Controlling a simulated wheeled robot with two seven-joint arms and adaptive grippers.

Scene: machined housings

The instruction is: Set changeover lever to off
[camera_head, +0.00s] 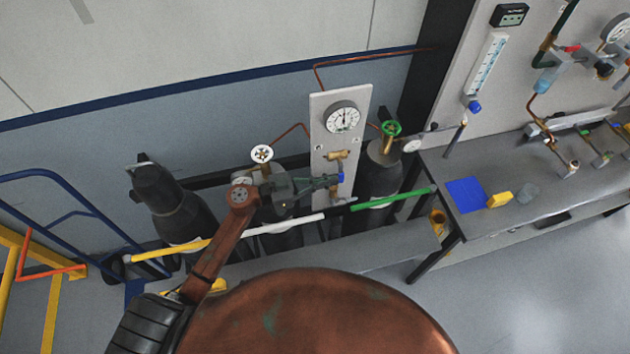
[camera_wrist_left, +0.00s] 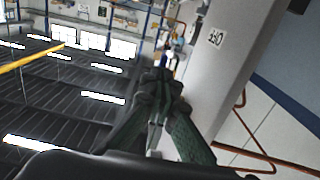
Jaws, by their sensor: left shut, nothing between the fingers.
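A pale upright panel (camera_head: 325,110) carries a round gauge (camera_head: 342,117) and, lower down, brass fittings (camera_head: 338,155). A small blue lever handle (camera_head: 340,177) shows at the panel's lower right edge. My left gripper (camera_head: 328,181) reaches across the panel's front with its fingertips at the blue handle; I cannot tell whether they touch it. In the left wrist view, the dark green fingers of the left gripper (camera_wrist_left: 161,78) are closed together with nothing between them, and a blue part (camera_wrist_left: 165,58) shows just beyond the tips. The lever's exact setting is too small to read. My right gripper is not in view.
Gas cylinders stand along the wall, one with a green handwheel (camera_head: 390,129) and one with a white handwheel (camera_head: 262,153). A rail with a green section (camera_head: 394,200) runs in front.

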